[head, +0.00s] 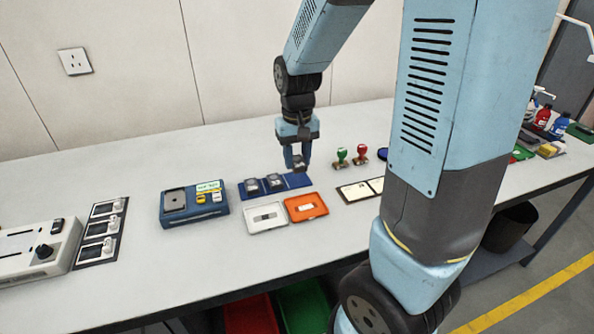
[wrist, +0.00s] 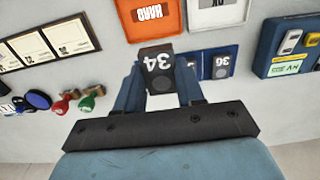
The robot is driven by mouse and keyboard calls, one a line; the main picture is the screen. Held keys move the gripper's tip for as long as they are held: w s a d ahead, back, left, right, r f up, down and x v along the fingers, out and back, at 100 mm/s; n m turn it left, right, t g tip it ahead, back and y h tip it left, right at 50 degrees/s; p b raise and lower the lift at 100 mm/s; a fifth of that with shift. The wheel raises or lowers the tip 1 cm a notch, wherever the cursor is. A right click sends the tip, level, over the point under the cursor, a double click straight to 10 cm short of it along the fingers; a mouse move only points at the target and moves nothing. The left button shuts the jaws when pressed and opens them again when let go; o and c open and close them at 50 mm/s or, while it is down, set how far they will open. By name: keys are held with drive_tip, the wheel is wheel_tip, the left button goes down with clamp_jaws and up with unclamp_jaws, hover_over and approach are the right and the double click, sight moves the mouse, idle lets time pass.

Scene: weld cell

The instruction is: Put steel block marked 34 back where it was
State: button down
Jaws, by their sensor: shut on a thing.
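My gripper (head: 297,160) is shut on the dark steel block marked 34 (wrist: 158,62), whose number shows upside down in the wrist view between the two blue fingers. In the head view it hangs at the right end of a long blue tray (head: 293,183). Two other steel blocks sit in the tray's left and middle places; one is marked 36 (wrist: 220,66) in the wrist view. The right end of the tray looks bare. I cannot tell the exact gap between block 34 and the tray.
In front of the blue tray lie a white tray (head: 265,219) and an orange tray (head: 305,208) labelled HARD. A blue tester (head: 193,205) stands left. Green (head: 341,156) and red (head: 360,154) stamps stand right, with framed cards (head: 358,191) nearer.

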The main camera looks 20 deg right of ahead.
hover_over(297, 179)
wheel_tip(297, 179, down, 7)
drive_tip(key=shift+f, duration=1.7)
drive_tip(key=c, duration=0.7)
unclamp_jaws()
drive_tip(key=shift+f, duration=0.1)
